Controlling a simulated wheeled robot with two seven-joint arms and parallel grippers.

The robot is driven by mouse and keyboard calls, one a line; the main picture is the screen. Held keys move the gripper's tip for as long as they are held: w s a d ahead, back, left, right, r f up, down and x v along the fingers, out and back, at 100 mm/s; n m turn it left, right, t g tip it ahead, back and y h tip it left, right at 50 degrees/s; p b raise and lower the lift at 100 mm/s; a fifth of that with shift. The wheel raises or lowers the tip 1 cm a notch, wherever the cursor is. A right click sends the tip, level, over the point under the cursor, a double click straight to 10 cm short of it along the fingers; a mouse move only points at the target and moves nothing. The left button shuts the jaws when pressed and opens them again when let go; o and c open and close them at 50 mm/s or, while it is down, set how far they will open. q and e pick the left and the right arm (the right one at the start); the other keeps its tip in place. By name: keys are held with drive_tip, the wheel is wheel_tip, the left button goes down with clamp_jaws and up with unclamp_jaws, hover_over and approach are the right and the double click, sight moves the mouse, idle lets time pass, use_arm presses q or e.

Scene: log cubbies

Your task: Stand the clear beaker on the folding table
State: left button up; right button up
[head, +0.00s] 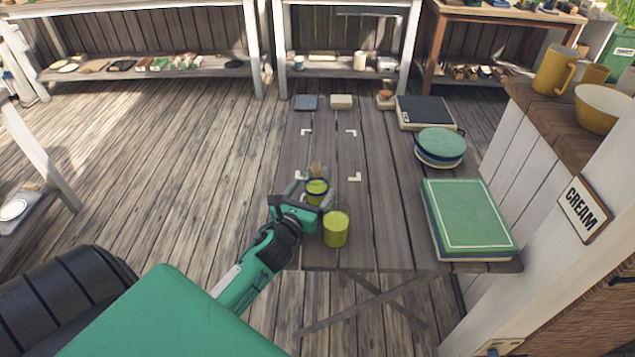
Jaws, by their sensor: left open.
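The folding table (377,235) is a dark plank top with crossed legs below. Two clear vessels with yellow-green in them are near its front left. One clear vessel (336,229) stands upright on the table, right of my left gripper. The other vessel (317,187) is at the fingers of my left gripper (313,186), which is open. I cannot tell which one is the clear beaker, or whether the fingers touch the farther vessel. Its base is hidden by the gripper. My right gripper is not in view.
White corner marks (351,132) frame a mostly clear patch of tabletop. Behind are a grey block (306,102) and cream block (341,101). Along the right lie a dark book (425,112), round green tins (441,142) and a green book (468,216).

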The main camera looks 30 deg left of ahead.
sight(311, 192)
use_arm(q)
drive_tip(key=s, duration=0.5)
drive_tip(key=shift+s+d, duration=0.1)
drive_tip(key=shift+d, duration=0.3)
drive_tip(key=shift+s, duration=0.5)
drive_tip(key=shift+s+d, duration=0.1)
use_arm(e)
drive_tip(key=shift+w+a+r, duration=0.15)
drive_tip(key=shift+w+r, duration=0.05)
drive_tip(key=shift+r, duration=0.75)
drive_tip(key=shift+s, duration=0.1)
